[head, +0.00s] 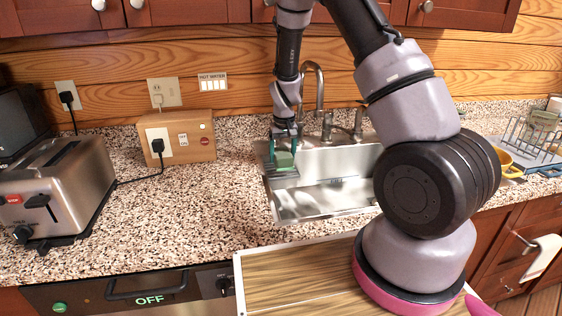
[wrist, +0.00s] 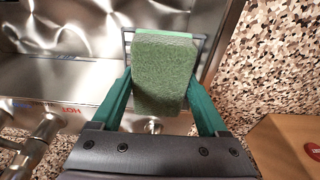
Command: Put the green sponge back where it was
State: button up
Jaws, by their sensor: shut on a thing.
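The green sponge (head: 285,159) is between the fingers of my gripper (head: 283,163), at the left end of the sink (head: 330,163). In the wrist view the sponge (wrist: 165,70) fills the space between the two green fingers of my gripper (wrist: 160,88), which are shut on its sides. A dark wire-framed holder (head: 281,177) lies just below the sponge at the sink's left wall. In the wrist view part of its frame (wrist: 201,42) shows behind the sponge, which hides the rest. I cannot tell whether the sponge touches it.
The faucet (head: 318,90) rises behind the sink. A wooden box with an outlet (head: 177,138) and a toaster (head: 57,190) stand to the left on the speckled counter (head: 190,205). A dish rack (head: 530,138) and a yellow mug (head: 508,163) are at the right.

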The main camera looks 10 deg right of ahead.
aim_at(282, 152)
jog(key=shift+w, duration=1.1)
jog(key=shift+w+f, duration=0.1)
jog(key=shift+f, duration=1.65)
jog(key=shift+f, duration=0.1)
jog(key=o, duration=1.2)
jog(key=r, duration=0.4)
jog(key=s+r, duration=0.1)
jog(key=r, duration=0.7)
jog(key=shift+s, duration=0.4)
